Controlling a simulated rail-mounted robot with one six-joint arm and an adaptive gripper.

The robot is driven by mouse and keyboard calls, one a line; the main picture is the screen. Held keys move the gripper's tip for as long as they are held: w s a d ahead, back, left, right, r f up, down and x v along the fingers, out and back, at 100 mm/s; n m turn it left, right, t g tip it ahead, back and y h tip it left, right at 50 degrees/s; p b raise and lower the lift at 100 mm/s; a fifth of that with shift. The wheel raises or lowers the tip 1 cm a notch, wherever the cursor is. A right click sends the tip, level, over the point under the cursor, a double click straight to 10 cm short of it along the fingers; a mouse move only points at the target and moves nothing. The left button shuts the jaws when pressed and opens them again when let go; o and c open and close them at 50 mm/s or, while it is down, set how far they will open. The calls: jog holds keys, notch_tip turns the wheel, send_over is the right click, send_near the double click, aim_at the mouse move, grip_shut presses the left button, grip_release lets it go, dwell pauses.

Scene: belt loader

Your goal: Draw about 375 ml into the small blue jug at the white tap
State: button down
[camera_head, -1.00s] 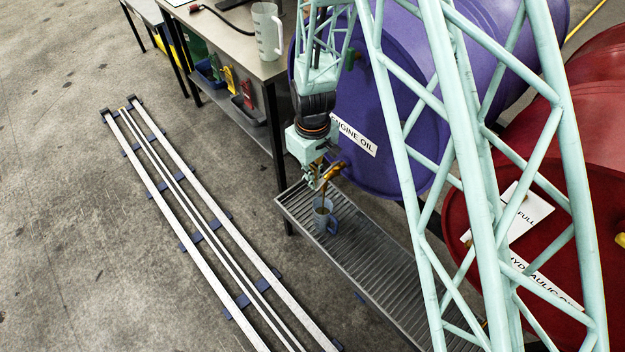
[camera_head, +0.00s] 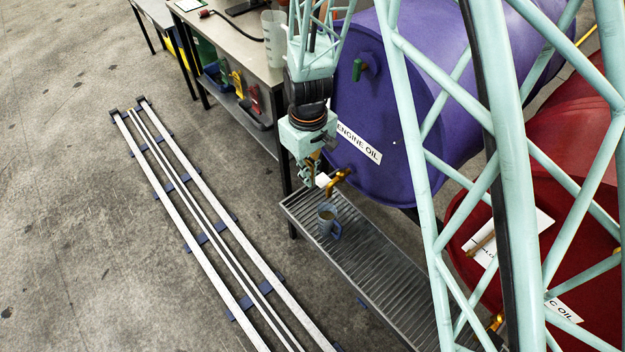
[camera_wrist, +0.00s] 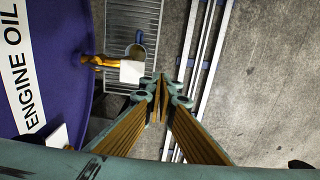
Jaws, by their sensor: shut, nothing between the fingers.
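The small blue jug (camera_head: 326,222) stands upright on the slatted drip grate (camera_head: 385,285), below the brass tap (camera_head: 341,179) of the purple engine oil drum (camera_head: 375,110). Brownish liquid shows inside it; its level cannot be read. In the wrist view the jug (camera_wrist: 137,50) is partly hidden by the tap (camera_wrist: 98,62) and its white handle (camera_wrist: 131,72). The white handle (camera_head: 322,180) also shows in the head view. No stream falls from the tap. My gripper (camera_wrist: 163,84) is shut and empty, just beside the white handle with a small gap.
A bench (camera_head: 240,50) with a larger translucent jug (camera_head: 274,38) stands behind. A green-handled tap (camera_head: 360,68) sits higher on the purple drum. Floor rails (camera_head: 190,215) run at the left.

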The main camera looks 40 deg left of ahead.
jog(key=shift+s+a+r+p, duration=0.1)
jog(key=shift+s+r, duration=0.25)
jog(key=shift+r, duration=0.45)
jog(key=shift+s+a+r+p, duration=0.15)
jog(key=shift+s+r, duration=0.25)
jog(key=shift+r, duration=0.4)
jog(key=shift+s+d+r+p, duration=0.1)
jog(key=shift+s+r, duration=0.25)
jog(key=shift+r, duration=0.45)
